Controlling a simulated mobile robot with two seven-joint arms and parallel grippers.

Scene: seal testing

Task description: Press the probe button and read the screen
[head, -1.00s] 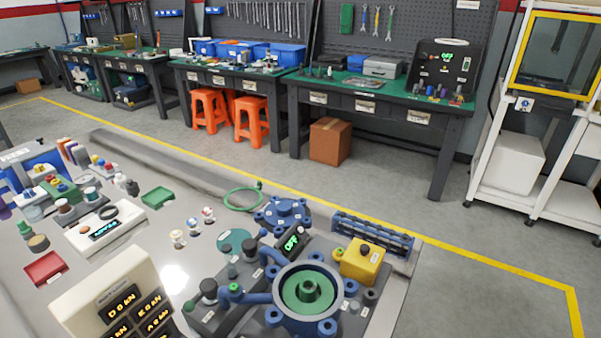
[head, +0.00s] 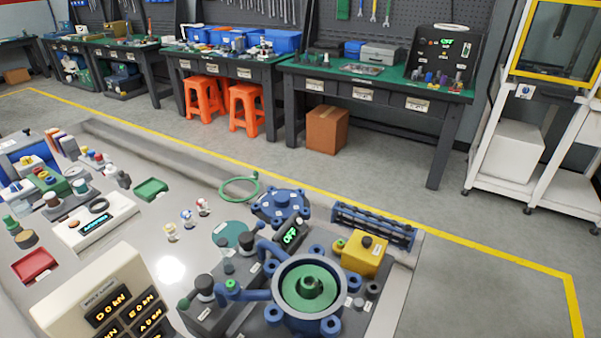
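A yellow box (head: 364,256) with a dark round button (head: 366,241) on top and a small green part at its left stands on the near bench, right of the seal test fixture. The fixture is a grey ring housing (head: 310,293) with a green insert (head: 309,286) and blue lugs. A small dark screen (head: 291,235) with green text reading OFF stands behind the fixture. A white device (head: 92,223) with a lit blue display lies at the left. I cannot tell which button is the probe's. Neither of my grippers is in view.
A cream load display box (head: 95,297) stands at the near left. A blue flange (head: 281,204), green ring (head: 239,189), green tray (head: 151,189) and red tray (head: 34,266) lie on the bench. A blue-black rack (head: 373,226) stands behind the yellow box.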

